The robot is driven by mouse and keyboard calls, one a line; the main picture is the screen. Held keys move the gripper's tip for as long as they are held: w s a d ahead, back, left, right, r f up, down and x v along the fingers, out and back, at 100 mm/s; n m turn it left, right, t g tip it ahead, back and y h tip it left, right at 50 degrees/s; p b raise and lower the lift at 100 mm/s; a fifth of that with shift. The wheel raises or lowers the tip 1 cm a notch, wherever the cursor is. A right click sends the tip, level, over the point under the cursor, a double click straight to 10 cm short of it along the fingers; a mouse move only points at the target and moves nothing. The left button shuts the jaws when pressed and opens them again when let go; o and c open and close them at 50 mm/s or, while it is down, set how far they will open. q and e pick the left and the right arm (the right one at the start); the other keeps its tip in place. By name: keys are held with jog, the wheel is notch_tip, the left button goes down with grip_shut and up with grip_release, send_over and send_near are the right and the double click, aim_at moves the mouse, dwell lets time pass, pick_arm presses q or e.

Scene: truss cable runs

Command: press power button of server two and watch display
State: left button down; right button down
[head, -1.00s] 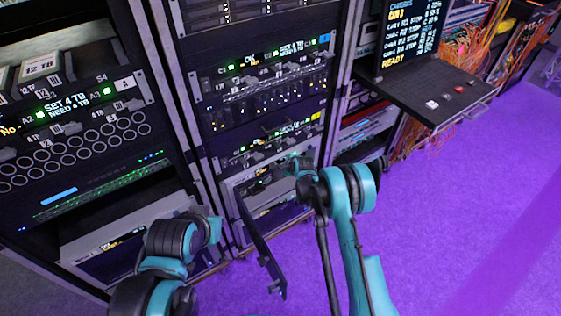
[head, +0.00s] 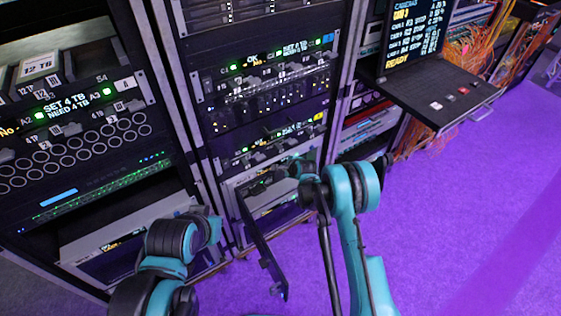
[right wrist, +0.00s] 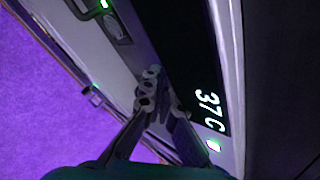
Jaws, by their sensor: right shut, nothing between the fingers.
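My right gripper (right wrist: 150,88) is shut and empty in the right wrist view. Its fingertips are against or just in front of a pale panel, beside a dark display (right wrist: 190,60) reading "37 C". Contact cannot be told, and no button shows clearly at the fingertips. Which unit is server two is not readable. My left arm is at lower left; its gripper is not visible.
A pull-out shelf (head: 425,88) with a monitor (head: 415,28) juts out at right. The left rack (head: 85,150) is near my left arm. Purple floor (head: 470,220) is clear at right.

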jog(key=shift+s+d, duration=1.35)
jog(key=shift+s, duration=0.2)
jog(key=s+d+r+n+h, duration=0.1)
jog(key=s+d+r+n, duration=0.25)
jog(key=r, duration=0.45)
jog(key=s+d+r+n, duration=0.2)
jog(key=s+r, duration=0.2)
jog(key=r, duration=0.4)
jog(key=s+d+r+n+h, duration=0.1)
jog(key=s+d+r+n, duration=0.25)
jog(key=r, duration=0.45)
jog(key=s+d+r+n, duration=0.1)
jog(key=s+d+n, duration=0.1)
jog(key=s, duration=0.7)
jog(key=s+d+r+n+g+h, duration=0.1)
jog(key=s+d+n, duration=0.2)
jog(key=s, duration=0.6)
jog(key=s+d+r+n, duration=0.1)
jog(key=s+d+n, duration=0.2)
jog(key=s, duration=0.7)
jog(key=shift+d+r+n+h, duration=0.2)
jog(key=shift+r+n+h, duration=0.2)
jog(key=shift+n, duration=0.5)
